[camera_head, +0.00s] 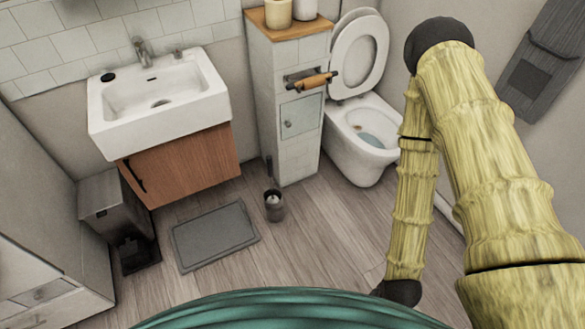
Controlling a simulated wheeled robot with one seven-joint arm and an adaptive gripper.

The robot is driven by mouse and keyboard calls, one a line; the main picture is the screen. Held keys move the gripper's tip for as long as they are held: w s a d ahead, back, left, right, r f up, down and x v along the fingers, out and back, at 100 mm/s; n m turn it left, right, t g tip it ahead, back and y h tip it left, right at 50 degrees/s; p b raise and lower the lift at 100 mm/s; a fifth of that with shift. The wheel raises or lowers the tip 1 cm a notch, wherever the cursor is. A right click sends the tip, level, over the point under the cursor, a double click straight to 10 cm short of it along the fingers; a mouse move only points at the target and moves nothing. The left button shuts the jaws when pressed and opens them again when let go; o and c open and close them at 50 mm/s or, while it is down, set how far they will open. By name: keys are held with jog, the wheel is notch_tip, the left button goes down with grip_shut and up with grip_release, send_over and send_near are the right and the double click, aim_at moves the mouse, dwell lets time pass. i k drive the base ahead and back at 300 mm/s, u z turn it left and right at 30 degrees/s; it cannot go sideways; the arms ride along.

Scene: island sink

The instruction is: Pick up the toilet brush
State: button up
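The toilet brush (270,176) stands upright in a small dark holder (274,209) on the wood floor. It is in front of the narrow tiled cabinet, between the vanity and the toilet. Its thin dark handle points up, and something white shows at the holder's top. My arm, with a bamboo-like yellow surface, fills the right side of the view, well to the right of the brush. The arm bends at a dark joint at the top and runs down to a dark part at the bottom edge. My gripper's fingers are not visible.
A white sink (160,100) sits on a wooden vanity (185,165). A grey mat (215,236) lies left of the brush, and a pedal bin (115,215) stands further left. The open toilet (362,135) is right of the tiled cabinet (295,100). Floor (325,235) is clear right of the brush.

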aim_at(272, 199)
jog(key=u, duration=0.5)
jog(key=k, duration=1.15)
jog(key=u, duration=1.25)
jog(key=i, duration=1.05)
jog(key=z, duration=0.55)
jog(key=i, duration=0.5)
jog(key=z, duration=0.4)
